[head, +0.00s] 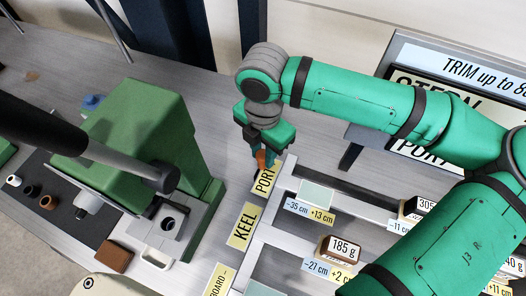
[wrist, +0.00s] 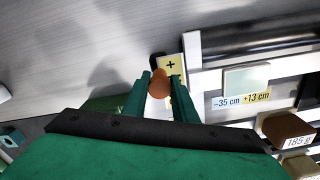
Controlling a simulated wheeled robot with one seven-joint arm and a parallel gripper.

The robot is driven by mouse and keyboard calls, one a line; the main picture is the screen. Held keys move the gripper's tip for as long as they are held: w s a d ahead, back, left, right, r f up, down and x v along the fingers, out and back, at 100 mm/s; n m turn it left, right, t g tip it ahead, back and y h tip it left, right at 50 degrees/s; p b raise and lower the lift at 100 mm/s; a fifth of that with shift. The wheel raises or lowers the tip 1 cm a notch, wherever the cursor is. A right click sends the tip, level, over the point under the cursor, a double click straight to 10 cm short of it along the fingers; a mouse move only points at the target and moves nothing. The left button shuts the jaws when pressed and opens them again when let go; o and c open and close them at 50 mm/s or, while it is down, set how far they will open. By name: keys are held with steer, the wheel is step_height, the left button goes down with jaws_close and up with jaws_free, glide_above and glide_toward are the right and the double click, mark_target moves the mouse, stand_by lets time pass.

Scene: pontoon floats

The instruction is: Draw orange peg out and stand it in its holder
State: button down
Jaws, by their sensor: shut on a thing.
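My gripper (head: 263,150) is shut on the orange peg (head: 261,159), beside the yellow PORT label. In the wrist view my gripper (wrist: 161,78) has its two green fingers on either side of the peg (wrist: 159,84), whose rounded orange-brown end shows between them. A small dark shape (wrist: 157,62) is just beyond the peg; I cannot tell what it is or whether the peg touches it. The peg's lower end is not clearly seen. I cannot make out for certain which thing is the peg's holder.
A green machine (head: 150,135) with a grey lever stands at the left. A dark mat (head: 40,225) there holds several small round parts. A grey frame with labels and a 185 g block (head: 340,248) lies at the right. The grey table (head: 215,110) between is mostly clear.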

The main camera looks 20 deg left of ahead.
steer(key=shift+f+n, duration=0.1)
steer(key=shift+n, duration=0.4)
steer(key=shift+w, duration=0.1)
steer(key=shift+f, duration=4.35)
steer(key=c, duration=1.4)
jaws_free()
steer(key=shift+o, duration=0.2)
step_height(320, 180, up, 11)
steer(key=shift+f, duration=0.1)
steer(key=shift+a, duration=0.1)
